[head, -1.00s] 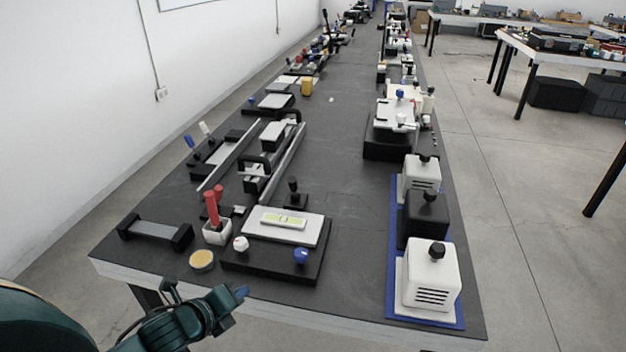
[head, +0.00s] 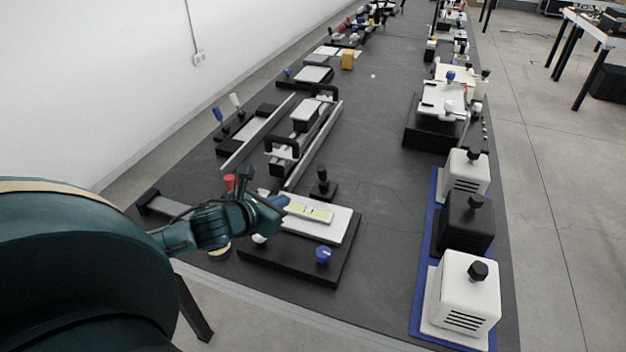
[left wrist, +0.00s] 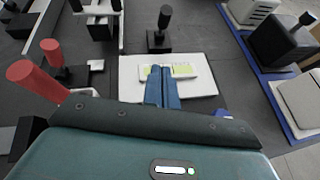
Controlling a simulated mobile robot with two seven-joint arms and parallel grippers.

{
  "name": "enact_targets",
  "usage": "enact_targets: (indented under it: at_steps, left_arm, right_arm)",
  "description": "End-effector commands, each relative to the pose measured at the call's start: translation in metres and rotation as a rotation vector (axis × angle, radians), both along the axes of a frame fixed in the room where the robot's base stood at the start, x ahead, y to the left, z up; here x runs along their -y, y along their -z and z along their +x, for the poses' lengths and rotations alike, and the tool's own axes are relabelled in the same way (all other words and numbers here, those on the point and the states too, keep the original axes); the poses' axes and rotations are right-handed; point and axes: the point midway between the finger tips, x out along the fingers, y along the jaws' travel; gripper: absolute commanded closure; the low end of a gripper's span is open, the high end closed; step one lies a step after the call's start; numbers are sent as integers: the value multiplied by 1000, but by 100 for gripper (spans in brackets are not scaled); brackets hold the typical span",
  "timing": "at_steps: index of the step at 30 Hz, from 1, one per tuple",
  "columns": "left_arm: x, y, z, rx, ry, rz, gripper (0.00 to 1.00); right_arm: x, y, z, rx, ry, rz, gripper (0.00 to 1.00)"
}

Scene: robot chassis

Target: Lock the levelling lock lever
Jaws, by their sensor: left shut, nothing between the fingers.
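The levelling stand has a black base (head: 290,265) and a white plate (head: 342,226) with a yellow-green bubble level (head: 318,213). A blue knob (head: 323,254) stands at its near right corner, and a white knob (head: 259,239) is partly hidden. A black-handled lever (head: 322,180) stands upright on a small block behind the plate; it also shows in the left wrist view (left wrist: 164,20). I cannot tell whether this is the lock lever. My left gripper (head: 279,203) is shut and empty, its blue fingers over the plate's left part. Its fingers (left wrist: 162,88) point toward the lever's block.
Red handles (left wrist: 38,75) stand left of my left gripper, partly behind my arm in the head view. Rails (head: 312,147) lie farther back. White and black boxes (head: 466,290) stand on a blue mat at right. The table between stand and mat is clear.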

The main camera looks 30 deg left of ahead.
Motion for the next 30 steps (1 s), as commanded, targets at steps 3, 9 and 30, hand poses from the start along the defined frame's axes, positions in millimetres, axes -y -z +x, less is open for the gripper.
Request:
enact_targets:
  at_steps: [3,9,30]
  left_arm:
    - [-1,3,8,2,-4,-4,100]
    - [-2,16,35,3,-6,-5,100]
    - [0,32,125,0,0,-1,100]
  right_arm:
    - [0,0,0,1,0,0,64]
    - [0,0,2,6,0,1,64]
    - [1,-5,4,7,1,-2,64]
